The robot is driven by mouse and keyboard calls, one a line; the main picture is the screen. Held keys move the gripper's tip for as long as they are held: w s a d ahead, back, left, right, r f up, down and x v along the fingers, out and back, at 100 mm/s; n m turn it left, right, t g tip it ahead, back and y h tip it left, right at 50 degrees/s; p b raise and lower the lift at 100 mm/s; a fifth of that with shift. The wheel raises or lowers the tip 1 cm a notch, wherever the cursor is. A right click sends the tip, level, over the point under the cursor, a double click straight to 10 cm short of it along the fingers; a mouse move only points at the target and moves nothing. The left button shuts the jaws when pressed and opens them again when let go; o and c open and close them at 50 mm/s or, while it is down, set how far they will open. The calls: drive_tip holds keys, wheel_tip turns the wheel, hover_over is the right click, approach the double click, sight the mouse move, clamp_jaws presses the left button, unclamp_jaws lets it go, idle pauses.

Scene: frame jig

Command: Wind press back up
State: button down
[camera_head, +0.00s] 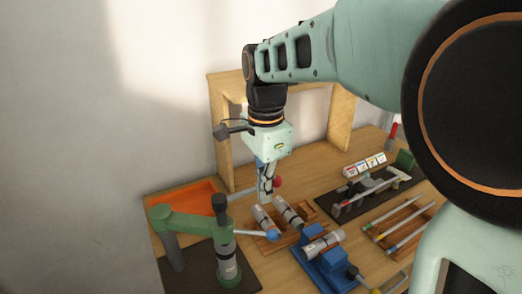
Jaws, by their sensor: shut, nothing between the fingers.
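A green press (166,222) stands on a dark mat at the left. Its upright cylinder (226,262), with a black top, is at the press's right side. A pale lever runs right from the press to a blue ball knob (272,237). My gripper (266,200) points down, shut and empty, above and behind the blue knob and apart from the press. A red ball (277,182) shows just right of my gripper; what it belongs to is hidden.
Wooden holders with grey cylinders (289,211) lie close to my gripper. A blue fixture (338,264) holds another cylinder in front. An orange tray (187,197) is behind the press. A wooden frame (220,130) stands behind. A tool tray (405,222) lies right.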

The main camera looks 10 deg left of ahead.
drive_tip(key=shift+w, duration=0.1)
drive_tip(key=shift+s+d+b, duration=0.25)
drive_tip(key=shift+s+d, duration=0.15)
drive_tip(key=shift+s, duration=0.3)
drive_tip(key=shift+s+d+b, duration=0.25)
drive_tip(key=shift+s+d, duration=0.15)
drive_tip(key=shift+s, duration=0.25)
drive_tip(key=shift+s+d+b, duration=0.25)
drive_tip(key=shift+s+d, duration=0.15)
drive_tip(key=shift+s, duration=0.3)
wheel_tip(320, 180, up, 10)
drive_tip(key=p, duration=0.4)
